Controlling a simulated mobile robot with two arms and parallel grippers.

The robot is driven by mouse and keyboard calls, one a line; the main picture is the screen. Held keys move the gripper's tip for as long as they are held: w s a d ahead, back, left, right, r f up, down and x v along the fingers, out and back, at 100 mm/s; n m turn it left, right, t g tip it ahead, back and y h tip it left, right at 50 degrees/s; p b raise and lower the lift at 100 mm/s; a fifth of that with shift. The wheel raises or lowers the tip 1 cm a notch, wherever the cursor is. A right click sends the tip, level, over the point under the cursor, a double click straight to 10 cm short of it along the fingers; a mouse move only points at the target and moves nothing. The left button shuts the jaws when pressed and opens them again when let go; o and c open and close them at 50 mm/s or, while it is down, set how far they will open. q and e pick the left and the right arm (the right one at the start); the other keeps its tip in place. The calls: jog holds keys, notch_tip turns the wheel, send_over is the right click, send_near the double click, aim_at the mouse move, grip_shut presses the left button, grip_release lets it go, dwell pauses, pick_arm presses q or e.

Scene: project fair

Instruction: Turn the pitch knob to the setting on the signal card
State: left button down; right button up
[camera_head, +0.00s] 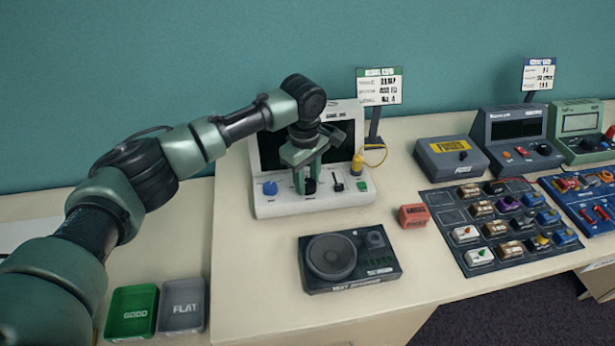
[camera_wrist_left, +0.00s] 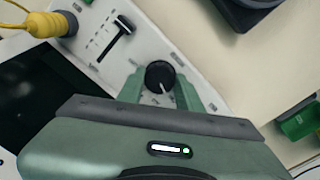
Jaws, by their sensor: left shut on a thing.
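A white console (camera_head: 300,209) with a dark screen stands at the back of the table. Its front panel has a blue knob (camera_head: 270,188), a black knob (camera_wrist_left: 160,74), a slider (camera_head: 338,186) and a green button (camera_head: 362,185). My left gripper (camera_head: 309,181) reaches down over the panel and is shut on the black knob, one finger on each side in the left wrist view. The knob's white pointer line shows there, but its scale is too small or covered to read. The signal card (camera_head: 379,86) stands behind the console; its writing is too small to read. My right gripper is not in view.
A yellow plug (camera_head: 357,163) with a cable is at the console's right. A speaker box (camera_head: 350,259) lies in front, beside a red block (camera_head: 413,215). Green (camera_head: 131,311) and grey (camera_head: 181,305) trays lie at the left. A mat with several modules (camera_head: 447,217) is at the right.

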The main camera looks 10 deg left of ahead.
pick_arm(q)
jog(key=m+p, duration=0.4)
jog(key=p, duration=0.1)
jog(key=shift+r+m, duration=0.25)
jog(key=shift+m, duration=0.05)
jog(key=shift+m+p, duration=0.5)
jog(key=shift+p, duration=0.05)
jog(key=m+p, duration=0.2)
jog(key=m, duration=0.1)
jog(key=shift+f+g, duration=0.1)
jog(key=shift+g, duration=0.2)
jog(key=m, duration=0.2)
jog(key=shift+m+p, duration=0.3)
jog(key=shift+m, duration=0.1)
jog(key=shift+f+m, duration=0.1)
jog(key=shift+m, duration=0.9)
jog(key=shift+w, duration=0.1)
jog(key=c, duration=0.9)
grip_release()
jog(key=shift+c, duration=0.2)
